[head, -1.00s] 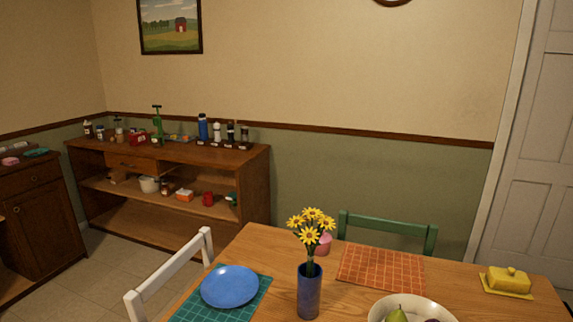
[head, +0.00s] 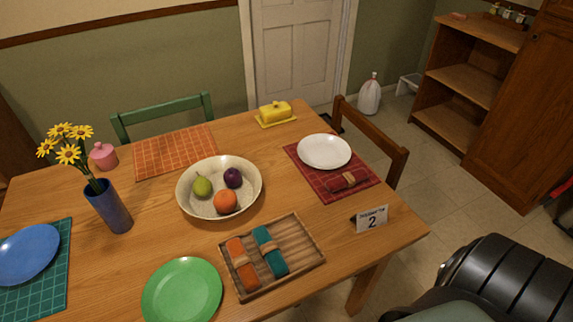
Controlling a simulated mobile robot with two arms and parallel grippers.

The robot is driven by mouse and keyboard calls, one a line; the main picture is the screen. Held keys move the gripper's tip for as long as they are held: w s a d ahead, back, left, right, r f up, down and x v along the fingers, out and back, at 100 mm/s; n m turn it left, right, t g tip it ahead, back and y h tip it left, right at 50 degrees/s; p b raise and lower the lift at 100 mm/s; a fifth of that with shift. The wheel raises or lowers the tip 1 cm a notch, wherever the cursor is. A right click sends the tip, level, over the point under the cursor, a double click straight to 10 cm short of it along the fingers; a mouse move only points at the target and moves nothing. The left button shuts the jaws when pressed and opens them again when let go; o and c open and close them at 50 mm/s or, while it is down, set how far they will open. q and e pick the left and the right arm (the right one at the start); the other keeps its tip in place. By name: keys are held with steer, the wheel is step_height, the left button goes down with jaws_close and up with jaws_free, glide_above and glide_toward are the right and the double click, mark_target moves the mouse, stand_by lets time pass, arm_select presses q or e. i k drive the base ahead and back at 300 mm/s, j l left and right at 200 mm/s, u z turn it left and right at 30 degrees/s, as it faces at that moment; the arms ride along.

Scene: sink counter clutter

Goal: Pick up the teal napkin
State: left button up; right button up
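Neither of my grippers shows in the head view. A dark part of my own body fills the lower right corner.
A green plate (head: 182,291) is left of the tray, and a fruit bowl (head: 219,188) is behind it. A number card (head: 372,219) stands to the right. A white plate (head: 324,152) and red napkin (head: 348,180) lie on a red placemat. Flowers stand in a blue vase (head: 109,208).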

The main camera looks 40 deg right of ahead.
mark_target(269, 249)
steer(key=l+z, duration=0.1)
steer(key=z, duration=0.7)
